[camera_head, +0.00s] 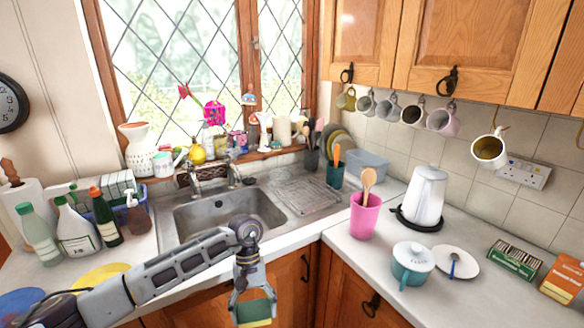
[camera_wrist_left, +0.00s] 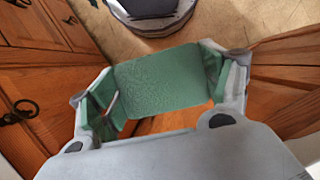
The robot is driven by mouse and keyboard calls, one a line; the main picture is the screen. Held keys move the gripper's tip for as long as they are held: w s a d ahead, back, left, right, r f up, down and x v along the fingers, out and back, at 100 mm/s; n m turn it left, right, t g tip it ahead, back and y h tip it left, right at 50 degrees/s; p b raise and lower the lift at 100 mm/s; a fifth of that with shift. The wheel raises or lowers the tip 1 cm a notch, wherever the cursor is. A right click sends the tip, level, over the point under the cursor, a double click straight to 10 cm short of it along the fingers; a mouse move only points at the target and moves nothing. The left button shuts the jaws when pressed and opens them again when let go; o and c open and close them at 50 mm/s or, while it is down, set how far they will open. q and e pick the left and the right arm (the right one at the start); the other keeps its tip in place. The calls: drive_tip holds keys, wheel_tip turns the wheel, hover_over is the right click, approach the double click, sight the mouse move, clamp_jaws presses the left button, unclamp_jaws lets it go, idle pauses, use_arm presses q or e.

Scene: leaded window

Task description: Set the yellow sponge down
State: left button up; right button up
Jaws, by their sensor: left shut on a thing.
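The yellow sponge (camera_head: 254,314) with a green face hangs between the fingers of my left gripper (camera_head: 251,301). In the head view it is in front of the counter edge, before the wooden cupboard doors. In the left wrist view the green face of the sponge (camera_wrist_left: 165,80) fills the space between the two fingertips (camera_wrist_left: 165,88), which are shut on its ends. Floor and cupboard fronts show beyond it, with nothing seen directly under the sponge. My right gripper is not in view.
The steel sink (camera_head: 230,212) is behind the left arm. A yellow plate (camera_head: 100,277) and a blue plate (camera_head: 22,302) lie on the left counter. Bottles (camera_head: 75,228) stand behind them. A pink cup (camera_head: 365,215), teal pot (camera_head: 412,262) and kettle (camera_head: 425,198) stand on the right counter.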

sight(243, 308)
use_arm(q)
drive_tip(key=shift+s+a+f+m+y, duration=0.15)
drive_tip(key=shift+a+f+m+y, duration=0.35)
drive_tip(key=shift+a+f+m, duration=0.6)
drive_tip(key=shift+s+a+f+m, duration=0.1)
drive_tip(key=shift+a+f+m, duration=0.1)
drive_tip(key=shift+a+m, duration=0.3)
drive_tip(key=a, duration=0.8)
drive_tip(key=shift+w+a+f+n, duration=0.15)
drive_tip(key=shift+w+f+n, duration=0.15)
drive_tip(key=shift+w+f, duration=0.15)
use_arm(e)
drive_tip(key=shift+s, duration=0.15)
